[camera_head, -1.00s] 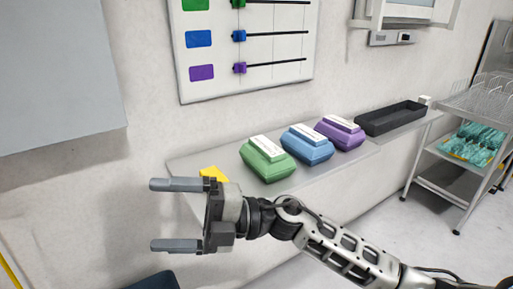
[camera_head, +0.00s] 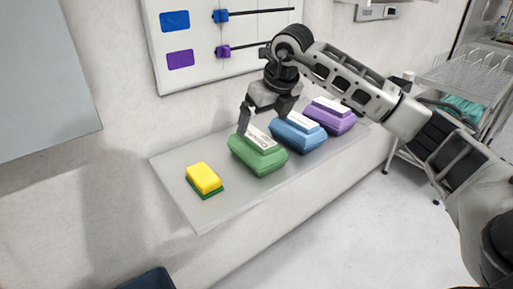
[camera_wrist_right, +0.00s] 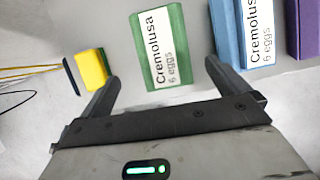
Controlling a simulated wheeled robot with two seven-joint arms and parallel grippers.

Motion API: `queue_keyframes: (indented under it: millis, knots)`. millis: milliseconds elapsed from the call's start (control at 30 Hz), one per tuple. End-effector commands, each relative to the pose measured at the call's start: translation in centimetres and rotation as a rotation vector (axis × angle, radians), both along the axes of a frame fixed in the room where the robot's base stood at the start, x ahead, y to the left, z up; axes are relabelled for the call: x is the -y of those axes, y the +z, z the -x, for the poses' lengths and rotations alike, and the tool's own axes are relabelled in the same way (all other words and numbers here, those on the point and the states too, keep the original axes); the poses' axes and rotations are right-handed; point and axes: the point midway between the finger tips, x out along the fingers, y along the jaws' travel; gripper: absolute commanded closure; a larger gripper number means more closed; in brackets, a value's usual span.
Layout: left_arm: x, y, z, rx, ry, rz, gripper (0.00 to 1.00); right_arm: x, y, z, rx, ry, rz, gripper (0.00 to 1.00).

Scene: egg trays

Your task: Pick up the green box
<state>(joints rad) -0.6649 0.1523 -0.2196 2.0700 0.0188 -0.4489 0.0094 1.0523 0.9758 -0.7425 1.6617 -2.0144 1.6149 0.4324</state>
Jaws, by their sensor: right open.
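The green box (camera_head: 257,158) is an egg box with a white label, on the grey shelf (camera_head: 205,218). It stands between the yellow sponge and the blue box (camera_head: 298,135). My right gripper (camera_head: 265,121) is open, pointing down over the green box, with one finger near its left side. In the right wrist view the green box (camera_wrist_right: 158,48), labelled "Cremolusa 6 eggs", lies ahead between the open fingers (camera_wrist_right: 160,70). The gripper holds nothing. Whether a finger touches the box cannot be told. My left gripper is not in view.
A yellow sponge (camera_head: 203,178) with a green base lies left of the green box. The purple box (camera_head: 332,117) stands beyond the blue one. A wall board (camera_head: 220,75) with sliders hangs behind. A wire cart (camera_head: 470,75) stands at right.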

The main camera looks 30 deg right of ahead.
Motion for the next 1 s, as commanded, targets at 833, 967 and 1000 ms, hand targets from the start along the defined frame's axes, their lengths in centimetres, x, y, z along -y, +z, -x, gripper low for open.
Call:
queue_keyframes:
  millis: [833, 967, 1000]
  knots:
    - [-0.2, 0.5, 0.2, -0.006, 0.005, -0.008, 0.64, 0.1, -8.1, -3.7, 0.001, 0.003, -0.001, 0.00]
    - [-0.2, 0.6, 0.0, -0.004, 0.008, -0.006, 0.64, 0.1, -8.1, -3.7, 0.001, 0.003, -0.001, 0.00]
    - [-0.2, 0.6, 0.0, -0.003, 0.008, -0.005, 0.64, 0.1, -8.1, -3.7, 0.001, 0.003, -0.001, 0.00]
